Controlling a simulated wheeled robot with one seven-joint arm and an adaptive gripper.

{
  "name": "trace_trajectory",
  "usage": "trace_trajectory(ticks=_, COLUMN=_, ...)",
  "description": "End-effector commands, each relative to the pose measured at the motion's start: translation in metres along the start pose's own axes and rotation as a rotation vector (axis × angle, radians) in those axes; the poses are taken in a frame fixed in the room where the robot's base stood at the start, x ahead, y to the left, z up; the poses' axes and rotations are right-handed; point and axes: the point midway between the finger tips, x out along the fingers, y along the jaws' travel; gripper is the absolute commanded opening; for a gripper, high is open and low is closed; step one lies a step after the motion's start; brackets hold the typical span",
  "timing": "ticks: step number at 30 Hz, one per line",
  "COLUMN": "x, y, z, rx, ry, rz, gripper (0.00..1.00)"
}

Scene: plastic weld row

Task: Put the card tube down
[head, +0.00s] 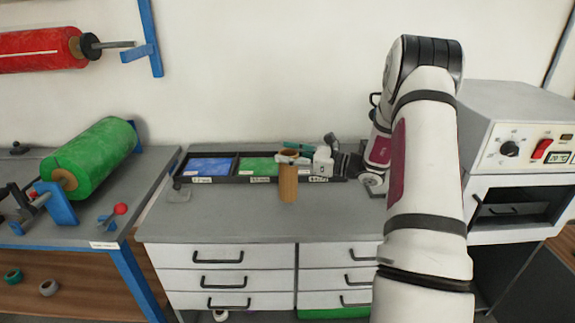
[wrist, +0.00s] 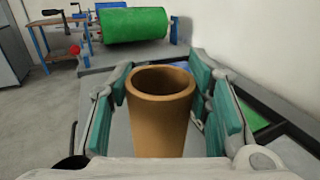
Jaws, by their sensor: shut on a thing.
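The card tube (head: 288,183) is a brown, hollow, upright cylinder in front of the black tray on the grey bench. It also shows in the wrist view (wrist: 160,112), with its open top towards the camera. My gripper (head: 290,156) reaches in from the right and is shut on the tube near its top. In the wrist view the green finger pads stand on both sides of the tube. The tube's lower end appears near the bench top (head: 220,222), but I cannot tell whether it touches.
A black tray (head: 178,181) with blue (head: 210,166) and green (head: 257,166) compartments lies behind the tube. A white oven-like machine (head: 500,105) stands right. A green roll (head: 95,155) sits on the left bench. The bench front left of the tube is mostly clear.

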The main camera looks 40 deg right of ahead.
Motion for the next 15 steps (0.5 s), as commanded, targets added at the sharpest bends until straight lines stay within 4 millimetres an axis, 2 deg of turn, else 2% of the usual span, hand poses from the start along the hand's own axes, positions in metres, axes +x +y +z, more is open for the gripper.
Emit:
trace_trajectory(ticks=1, x=0.006, y=-0.003, z=-0.002, rx=0.0, ry=-0.001, rz=0.003, gripper=0.08)
trace_trajectory(ticks=7, x=0.004, y=-0.002, z=-0.033, rx=0.002, ry=0.001, rz=0.001, gripper=0.08)
trace_trajectory(ticks=15, x=0.003, y=-0.002, z=-0.036, rx=0.0, ry=0.0, rz=0.0, gripper=0.08)
